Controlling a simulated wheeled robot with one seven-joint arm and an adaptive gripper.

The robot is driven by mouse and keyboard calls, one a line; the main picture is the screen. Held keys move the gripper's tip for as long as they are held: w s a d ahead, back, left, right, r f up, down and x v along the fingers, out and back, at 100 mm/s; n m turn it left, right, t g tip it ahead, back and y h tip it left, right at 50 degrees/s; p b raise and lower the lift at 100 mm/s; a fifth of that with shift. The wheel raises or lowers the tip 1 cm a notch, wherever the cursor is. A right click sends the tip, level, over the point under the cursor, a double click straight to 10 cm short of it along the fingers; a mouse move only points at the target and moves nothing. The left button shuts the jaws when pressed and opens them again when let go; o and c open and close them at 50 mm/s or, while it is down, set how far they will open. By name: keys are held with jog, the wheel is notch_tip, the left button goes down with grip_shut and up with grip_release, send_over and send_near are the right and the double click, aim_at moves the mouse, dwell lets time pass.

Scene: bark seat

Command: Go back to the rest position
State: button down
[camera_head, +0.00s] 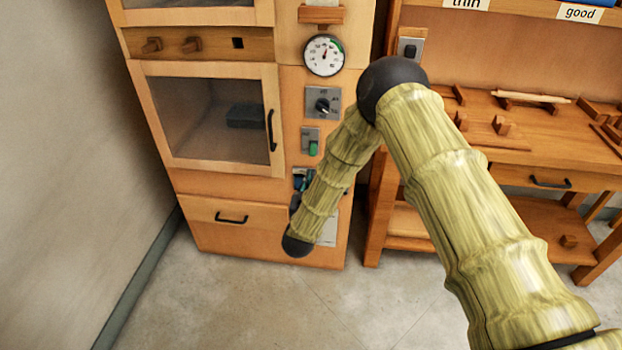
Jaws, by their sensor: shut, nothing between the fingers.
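My bamboo-like arm reaches in from the lower right to a black elbow, then bends down and left to a black joint in front of the wooden cabinet (180,185). I cannot make out my gripper's fingers past that joint. The arm hides part of the cabinet's control column and part of the bench.
The cabinet has a closed glass door (215,120), a dial gauge (324,55), a knob (322,105), a green switch (313,148) and a drawer (232,217). A wooden workbench (525,150) with small parts stands right. A wall (75,150) is left. Floor in front is clear.

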jog(key=s+d+f+n+g+y+p, duration=0.1)
jog(key=s+d+f+g+y+p, duration=0.1)
jog(key=s+d+f+g, duration=0.5)
jog(key=s+d+f+n+g+y+p, duration=0.1)
jog(key=s+d+f+g+y, duration=0.15)
jog(key=s+f, duration=0.95)
jog(key=s+d+g, duration=0.3)
jog(key=s, duration=0.8)
jog(key=s+d+r+g+p, duration=0.1)
jog(key=s+d+g, duration=0.2)
jog(key=s, duration=0.9)
jog(key=s+d+r+g+p, duration=0.1)
jog(key=s+d+g, duration=0.2)
jog(key=s, duration=0.9)
jog(key=shift+d+h, duration=0.35)
jog(key=shift+d, duration=0.55)
jog(key=shift+r+g, duration=0.1)
jog(key=shift+g, duration=0.15)
